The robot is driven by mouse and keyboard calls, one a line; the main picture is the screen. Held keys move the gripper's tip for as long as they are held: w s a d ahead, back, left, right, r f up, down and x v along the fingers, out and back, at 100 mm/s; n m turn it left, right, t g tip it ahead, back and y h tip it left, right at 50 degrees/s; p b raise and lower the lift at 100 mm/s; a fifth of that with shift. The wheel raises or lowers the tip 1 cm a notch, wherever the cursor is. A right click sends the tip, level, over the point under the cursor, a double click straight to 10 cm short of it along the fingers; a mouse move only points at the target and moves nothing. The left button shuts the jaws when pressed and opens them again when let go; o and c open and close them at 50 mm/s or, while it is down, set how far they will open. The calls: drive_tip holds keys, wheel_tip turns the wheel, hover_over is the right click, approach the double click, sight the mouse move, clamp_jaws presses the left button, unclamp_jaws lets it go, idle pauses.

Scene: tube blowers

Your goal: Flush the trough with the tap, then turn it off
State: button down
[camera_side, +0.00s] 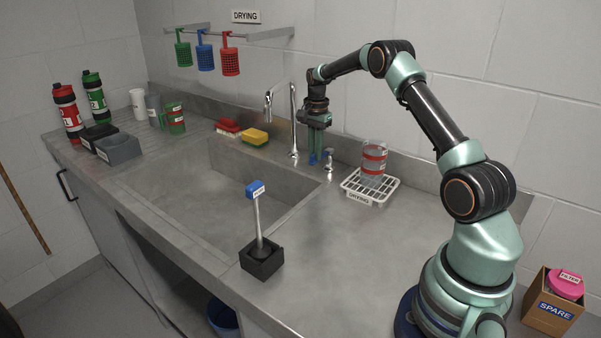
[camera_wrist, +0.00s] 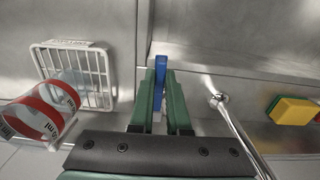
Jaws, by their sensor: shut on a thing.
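The steel tap (camera_side: 293,125) stands on the back ledge of the sink, its curved spout over the trough (camera_side: 225,195). In the wrist view the tap's pipe (camera_wrist: 240,128) is right of my fingers. No water stream can be made out at the spout. My gripper (camera_side: 316,160) points down just right of the tap. It is shut on a narrow blue piece, which looks like the tap's lever (camera_wrist: 160,64), between the green fingers in the wrist view. A small steel fitting (camera_side: 329,161) stands beside the fingers.
A white drying rack (camera_side: 385,190) with a red-banded clear cup (camera_side: 374,158) stands close right of my gripper. A yellow sponge (camera_side: 256,137) and red brush (camera_side: 228,127) lie left of the tap. A blue-topped rod (camera_side: 256,189) stands in a black block at the front.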

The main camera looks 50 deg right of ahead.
drive_tip(key=shift+s, duration=0.15)
drive_tip(key=shift+w+d+m, duration=0.2)
drive_tip(key=shift+w+m, duration=0.6)
drive_tip(key=shift+m, duration=0.3)
drive_tip(key=shift+w+d+m, duration=0.15)
drive_tip(key=shift+w+m, duration=0.65)
drive_tip(key=shift+m, duration=0.3)
drive_tip(key=c, duration=0.9)
unclamp_jaws()
wheel_tip(320, 180, up, 12)
drive_tip(key=shift+r, duration=0.1)
